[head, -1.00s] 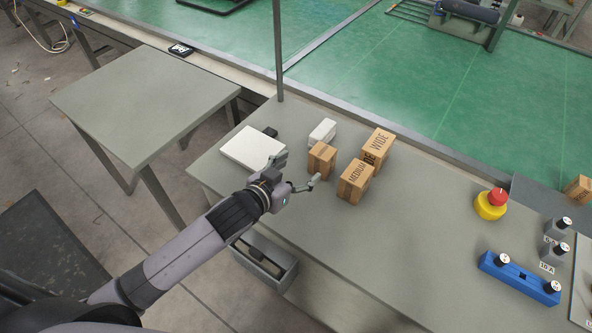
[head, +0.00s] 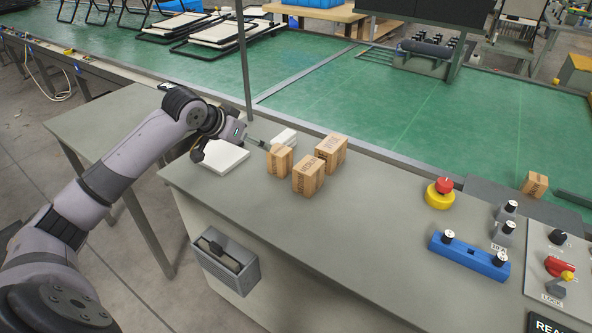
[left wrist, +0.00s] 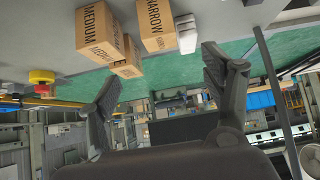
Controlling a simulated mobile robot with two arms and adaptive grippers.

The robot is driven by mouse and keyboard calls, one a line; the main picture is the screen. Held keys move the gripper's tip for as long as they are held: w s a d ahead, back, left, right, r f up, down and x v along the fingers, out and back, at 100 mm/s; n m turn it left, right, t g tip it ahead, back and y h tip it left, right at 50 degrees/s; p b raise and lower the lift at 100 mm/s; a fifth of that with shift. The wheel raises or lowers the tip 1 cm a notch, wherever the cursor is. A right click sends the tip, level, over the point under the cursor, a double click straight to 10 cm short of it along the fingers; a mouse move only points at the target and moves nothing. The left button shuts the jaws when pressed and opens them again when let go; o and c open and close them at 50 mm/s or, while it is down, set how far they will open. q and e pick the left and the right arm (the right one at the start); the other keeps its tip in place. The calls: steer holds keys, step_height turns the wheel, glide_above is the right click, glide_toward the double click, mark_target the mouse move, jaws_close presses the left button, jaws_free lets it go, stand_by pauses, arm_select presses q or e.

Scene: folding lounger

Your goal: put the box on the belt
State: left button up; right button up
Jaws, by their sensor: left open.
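Three brown cardboard boxes stand together on the grey workbench (head: 330,232): a small one (head: 279,161) at the left, a middle one (head: 308,177) in front and a wide one (head: 332,152) behind. The left wrist view shows labels on the MEDIUM box (left wrist: 97,32) and the NARROW box (left wrist: 157,25), with another box (left wrist: 127,66) beyond. My left gripper (head: 232,150) is open and empty, left of the small box; its fingers (left wrist: 160,96) also show in the wrist view. The green belt (head: 430,115) runs behind the bench. My right gripper is out of view.
A white slab (head: 222,157) and a small white block (head: 284,138) lie near the boxes. A thin upright post (head: 244,60) stands behind. A red-yellow button (head: 440,194), blue holder (head: 468,256) and another box (head: 534,184) are at the right.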

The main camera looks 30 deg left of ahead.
arm_select(q)
glide_toward(278, 150)
steer(key=f, duration=0.1)
steer(key=p+x, duration=0.1)
steer(key=x, duration=0.4)
steer(key=shift+w+a+f, duration=0.1)
steer(key=shift+w+f, duration=0.25)
steer(key=shift+w, duration=0.15)
steer(key=x, duration=0.3)
steer(key=shift+w+d+f+p, duration=0.1)
steer(key=shift+w+d+p, duration=0.15)
steer(key=shift+p, duration=0.1)
steer(key=shift+w+f, duration=0.15)
steer(key=shift+f, duration=0.1)
steer(key=c, duration=1.5)
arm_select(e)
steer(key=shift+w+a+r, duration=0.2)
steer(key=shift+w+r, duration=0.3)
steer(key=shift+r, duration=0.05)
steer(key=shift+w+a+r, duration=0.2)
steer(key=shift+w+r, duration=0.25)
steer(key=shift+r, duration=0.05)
arm_select(q)
steer(key=shift+r, duration=0.15)
